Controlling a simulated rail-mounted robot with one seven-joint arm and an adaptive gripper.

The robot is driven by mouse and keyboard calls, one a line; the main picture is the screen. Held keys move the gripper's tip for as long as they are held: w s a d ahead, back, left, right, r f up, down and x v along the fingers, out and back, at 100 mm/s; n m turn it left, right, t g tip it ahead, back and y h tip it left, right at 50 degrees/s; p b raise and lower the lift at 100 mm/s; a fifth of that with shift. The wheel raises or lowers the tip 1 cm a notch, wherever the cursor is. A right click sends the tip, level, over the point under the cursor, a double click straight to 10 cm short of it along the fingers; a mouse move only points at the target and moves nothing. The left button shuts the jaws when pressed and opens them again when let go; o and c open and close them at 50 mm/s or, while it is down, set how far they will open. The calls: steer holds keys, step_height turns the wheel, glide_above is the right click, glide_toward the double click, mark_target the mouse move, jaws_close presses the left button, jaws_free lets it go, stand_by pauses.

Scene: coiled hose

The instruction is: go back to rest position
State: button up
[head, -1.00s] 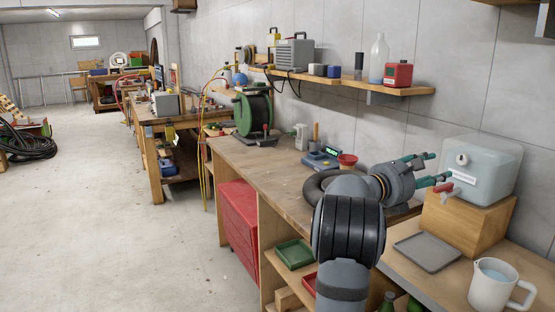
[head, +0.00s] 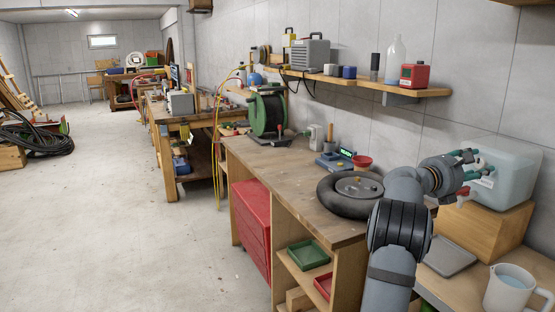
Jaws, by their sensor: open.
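My gripper (head: 468,171) is at the right in the head view, with its fingers spread open and nothing seen between them. It is in front of the translucent water container (head: 514,172) and hides part of its left side. The container stands on a wooden block (head: 496,224). My arm rises from the lower right and covers part of the bench's near end.
A black tyre-like ring (head: 345,205) lies on the workbench (head: 270,162) just left of my arm. A jug of water (head: 507,288) and a grey tray (head: 448,254) are at lower right. A wall shelf (head: 420,92) runs above. A green hose reel (head: 267,112) stands farther back.

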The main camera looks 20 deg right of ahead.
steer(key=shift+a, duration=0.2)
steer(key=s+a, duration=0.1)
steer(key=a, duration=1.1)
steer(key=shift+m, duration=0.3)
steer(key=d, duration=0.8)
steer(key=w+d, duration=0.1)
steer(key=d, duration=0.3)
steer(key=shift+w+d+f+b, duration=0.1)
steer(key=shift+d+f+b, duration=0.15)
steer(key=shift+b, duration=0.05)
steer(key=shift+d+m+b, duration=0.1)
steer(key=shift+m+b, duration=0.35)
steer(key=shift+m, duration=0.45)
steer(key=m, duration=0.1)
steer(key=m+b, duration=0.1)
steer(key=m, duration=0.1)
steer(key=shift+a+r, duration=0.15)
steer(key=shift+a, duration=0.15)
steer(key=m+b, duration=0.1)
steer(key=m, duration=0.2)
steer(key=shift+d+m, duration=0.15)
steer(key=shift+m, duration=1.05)
steer(key=m, duration=0.3)
steer(key=m+b, duration=0.1)
steer(key=m, duration=0.1)
steer(key=shift+r+m, duration=0.2)
steer(key=shift+m, duration=0.2)
steer(key=m, duration=0.5)
steer(key=shift+r+m, duration=0.15)
steer(key=shift+m, duration=0.15)
